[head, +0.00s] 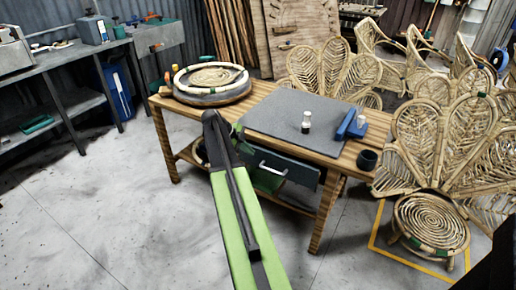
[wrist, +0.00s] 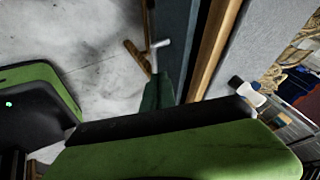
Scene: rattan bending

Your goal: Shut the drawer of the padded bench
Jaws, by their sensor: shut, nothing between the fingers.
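The padded bench (head: 338,158) is a wooden table with a grey pad (head: 285,122) on its top. Its dark blue-grey drawer (head: 300,172) is under the front edge, with a pale bar handle (head: 270,169). How far the drawer stands out is hard to tell; my arm hides its left part. In the wrist view the drawer front (wrist: 176,40) and handle (wrist: 160,44) show beside the bench's wooden edge (wrist: 215,48). My gripper (head: 238,132) is shut and empty, near the bench's front edge by the drawer's left part. Contact with the drawer cannot be told.
On the bench are a round rattan piece (head: 210,78), a small bottle (head: 306,123), a blue tool (head: 352,124) and a dark cup (head: 367,159). Rattan chairs (head: 432,225) stand close at right. A grey workbench (head: 60,75) is at left. The floor in front is clear.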

